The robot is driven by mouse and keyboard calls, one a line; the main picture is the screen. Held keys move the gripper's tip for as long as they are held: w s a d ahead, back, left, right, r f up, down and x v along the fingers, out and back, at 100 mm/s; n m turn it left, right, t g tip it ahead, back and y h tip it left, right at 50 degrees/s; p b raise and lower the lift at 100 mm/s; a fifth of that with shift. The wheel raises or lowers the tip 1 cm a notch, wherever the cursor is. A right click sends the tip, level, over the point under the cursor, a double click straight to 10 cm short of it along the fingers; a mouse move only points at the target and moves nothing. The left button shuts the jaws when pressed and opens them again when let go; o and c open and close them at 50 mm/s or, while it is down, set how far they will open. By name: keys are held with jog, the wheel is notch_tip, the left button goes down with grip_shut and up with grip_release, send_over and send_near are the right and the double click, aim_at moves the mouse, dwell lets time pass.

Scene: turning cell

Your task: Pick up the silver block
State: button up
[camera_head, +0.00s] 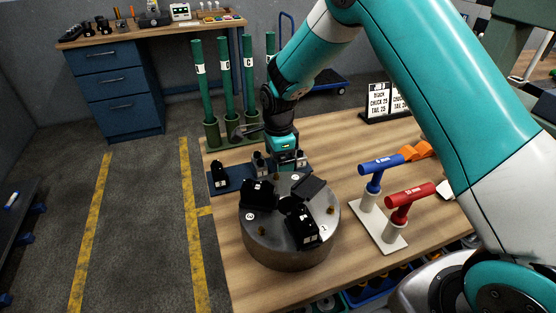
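My gripper (284,160) points down over the dark blue tray (236,180), just behind the round chuck. Its fingers are small in view and partly merge with the blocks around them, so I cannot tell whether they are open or shut. A black block (219,173) stands at the tray's left end.
The metal chuck (290,252) with black jaws stands in front of my gripper. Green tubes (226,75) rise behind the tray. Blue (381,163) and red (410,195) T-handles stand in a white holder on the right. A sign (379,100) stands at the back. The table's front left is clear.

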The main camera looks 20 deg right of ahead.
jog(key=c, duration=1.1)
jog(key=shift+r, duration=0.1)
notch_tip(320, 180, up, 20)
jog(key=shift+f+b, duration=0.1)
jog(key=shift+b, duration=0.6)
